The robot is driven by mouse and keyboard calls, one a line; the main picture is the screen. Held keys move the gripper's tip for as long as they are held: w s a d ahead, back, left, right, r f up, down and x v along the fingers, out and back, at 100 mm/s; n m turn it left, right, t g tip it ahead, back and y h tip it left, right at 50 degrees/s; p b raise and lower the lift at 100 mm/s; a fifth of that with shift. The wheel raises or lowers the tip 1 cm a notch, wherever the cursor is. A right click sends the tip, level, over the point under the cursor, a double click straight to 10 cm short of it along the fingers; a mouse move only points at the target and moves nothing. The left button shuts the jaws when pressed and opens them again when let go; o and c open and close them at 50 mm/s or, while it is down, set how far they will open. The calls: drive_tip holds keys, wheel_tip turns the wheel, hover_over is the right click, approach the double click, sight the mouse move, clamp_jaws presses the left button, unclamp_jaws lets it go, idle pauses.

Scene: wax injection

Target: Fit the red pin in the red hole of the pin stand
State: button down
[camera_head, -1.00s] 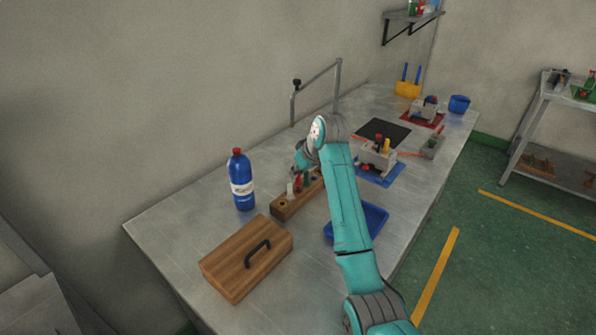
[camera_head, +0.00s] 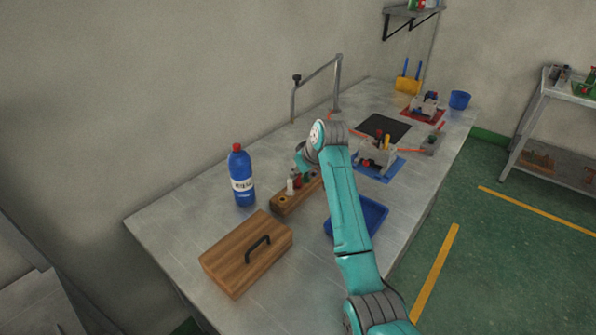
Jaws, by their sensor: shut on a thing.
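The pin stand (camera_head: 280,208) is a long wooden block in the middle of the bench, with an empty hole at its near end. A white pin (camera_head: 290,187) stands upright in it. The red pin (camera_head: 297,181) shows just behind the white one, small and partly covered. A green pin (camera_head: 306,178) is beside it. My gripper (camera_head: 299,174) is low over the stand, shut on the red pin, its fingers mostly hidden by my wrist. The red hole and how deep the pin sits in it cannot be made out.
A blue bottle (camera_head: 241,176) stands left of the stand. A wooden box with a black handle (camera_head: 240,262) lies in front. A blue tray (camera_head: 372,212) is to the right, partly behind my arm. Clamping fixtures (camera_head: 377,152) stand farther back.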

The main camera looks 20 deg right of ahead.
drive_tip(key=shift+f, duration=0.35)
drive_tip(key=c, duration=1.1)
unclamp_jaws()
drive_tip(key=shift+r, duration=0.15)
drive_tip(key=v, duration=1.1)
drive_tip(key=shift+s+r, duration=0.25)
drive_tip(key=shift+r, duration=0.05)
drive_tip(key=shift+d+f, duration=0.1)
